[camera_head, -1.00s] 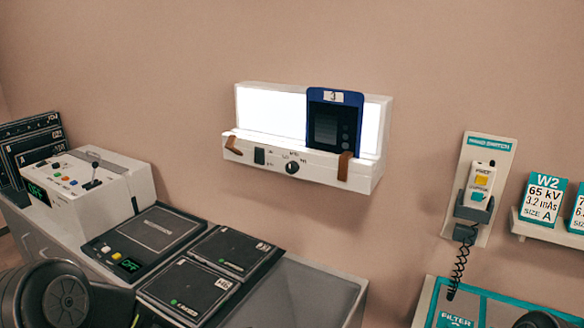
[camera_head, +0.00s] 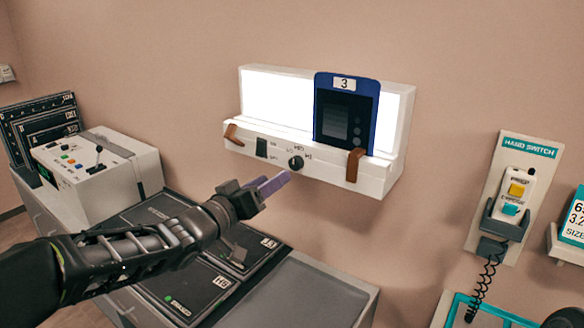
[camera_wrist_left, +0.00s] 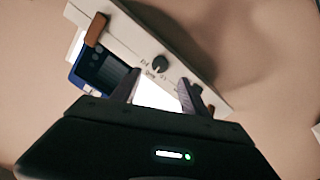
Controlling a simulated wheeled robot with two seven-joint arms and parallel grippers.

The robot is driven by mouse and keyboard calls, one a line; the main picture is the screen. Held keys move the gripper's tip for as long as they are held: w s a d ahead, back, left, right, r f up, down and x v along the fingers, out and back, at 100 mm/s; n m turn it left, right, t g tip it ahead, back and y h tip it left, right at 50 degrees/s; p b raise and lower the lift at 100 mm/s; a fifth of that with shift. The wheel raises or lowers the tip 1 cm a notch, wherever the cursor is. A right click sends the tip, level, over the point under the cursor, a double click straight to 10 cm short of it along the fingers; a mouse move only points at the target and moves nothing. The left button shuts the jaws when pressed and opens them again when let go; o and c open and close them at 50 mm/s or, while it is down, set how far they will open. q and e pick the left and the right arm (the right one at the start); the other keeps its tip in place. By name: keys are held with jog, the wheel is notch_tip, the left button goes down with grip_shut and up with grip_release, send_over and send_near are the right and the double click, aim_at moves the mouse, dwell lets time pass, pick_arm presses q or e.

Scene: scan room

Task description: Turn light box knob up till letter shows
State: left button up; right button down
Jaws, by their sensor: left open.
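The white light box (camera_head: 385,180) is on the wall with its panel lit bright white. A dark film in a blue frame (camera_head: 325,85), labelled 3, stands against the right part of the panel; faint grey squares show on it and I can make out no letter. The black knob (camera_head: 296,162) is on the front ledge, right of a dark switch (camera_head: 262,147). My left gripper (camera_head: 274,184) is open and empty, just below and left of the knob in the head view. In the left wrist view the knob (camera_wrist_left: 159,64) lies beyond and between the fingertips (camera_wrist_left: 160,78). My right gripper is out of view.
Two brown clips (camera_head: 355,165) (camera_head: 232,134) stick out from the ledge. A hand switch (camera_head: 515,190) with a coiled cord hangs at right. Dark cassettes (camera_head: 185,290) lie on the counter under my left arm. A control console (camera_head: 100,175) stands at left.

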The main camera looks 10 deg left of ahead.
aim_at(294, 166)
pick_arm(q)
jog(key=shift+p+x, duration=0.7)
jog(key=shift+x, duration=3.25)
grip_shut()
